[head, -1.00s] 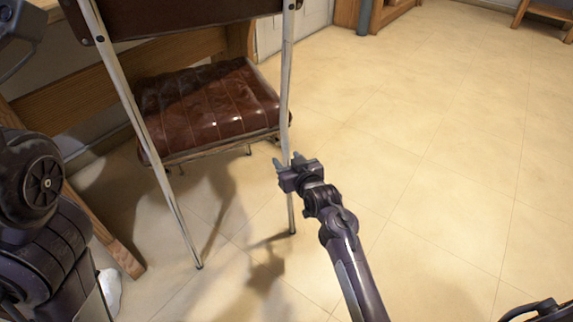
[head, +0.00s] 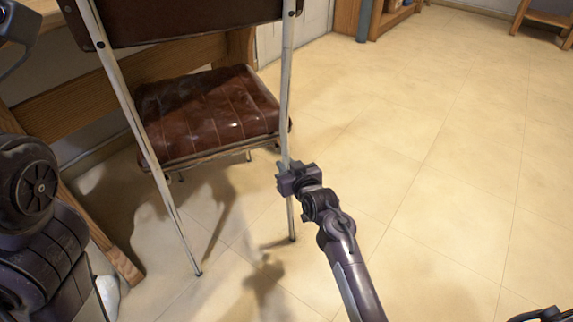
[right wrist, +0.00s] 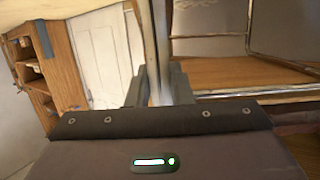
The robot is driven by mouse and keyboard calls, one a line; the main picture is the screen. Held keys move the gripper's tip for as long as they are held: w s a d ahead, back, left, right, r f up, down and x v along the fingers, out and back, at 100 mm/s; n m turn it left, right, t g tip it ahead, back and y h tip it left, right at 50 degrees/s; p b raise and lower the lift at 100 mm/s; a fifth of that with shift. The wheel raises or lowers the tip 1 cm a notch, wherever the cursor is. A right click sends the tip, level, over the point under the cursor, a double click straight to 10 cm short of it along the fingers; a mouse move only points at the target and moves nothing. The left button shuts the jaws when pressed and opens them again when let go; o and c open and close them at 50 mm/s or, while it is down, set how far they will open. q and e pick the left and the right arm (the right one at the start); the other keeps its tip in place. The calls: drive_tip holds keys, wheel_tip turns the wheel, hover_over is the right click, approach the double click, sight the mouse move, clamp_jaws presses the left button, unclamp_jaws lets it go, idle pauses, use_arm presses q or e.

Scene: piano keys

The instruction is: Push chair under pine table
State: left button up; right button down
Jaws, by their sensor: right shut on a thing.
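The chair (head: 208,117) has a dark red-brown padded seat, a dark backrest (head: 180,18) and thin pale metal legs. Its back faces me and it stands upright on the floor. The wooden table (head: 75,97) is behind and left of the chair, only partly in view. My right gripper (head: 288,172) is shut on the chair's right rear leg, below seat height. In the right wrist view the pale leg (right wrist: 160,60) stands between the two fingers (right wrist: 158,88). My left arm shows at the left edge of the head view; its gripper is not clearly visible.
The tiled floor (head: 430,150) is clear to the right of the chair. A slanted wooden table leg (head: 105,238) stands left of the chair. Wooden furniture (head: 392,14) and a wooden stool or bench (head: 545,14) are at the far wall.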

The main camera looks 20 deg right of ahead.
drive_tip(key=shift+w+a+r, duration=0.15)
drive_tip(key=shift+w+a, duration=0.05)
drive_tip(key=shift+w, duration=0.05)
drive_tip(key=shift+w+a+r+p, duration=0.1)
drive_tip(key=shift+w+a+p, duration=0.7)
drive_tip(key=shift+w+a, duration=0.2)
drive_tip(key=c, duration=1.6)
unclamp_jaws()
drive_tip(key=shift+w, duration=0.1)
drive_tip(key=o, duration=0.6)
drive_tip(key=shift+a, duration=0.25)
drive_tip(key=shift+d+f, duration=0.1)
drive_tip(key=shift+f, duration=0.1)
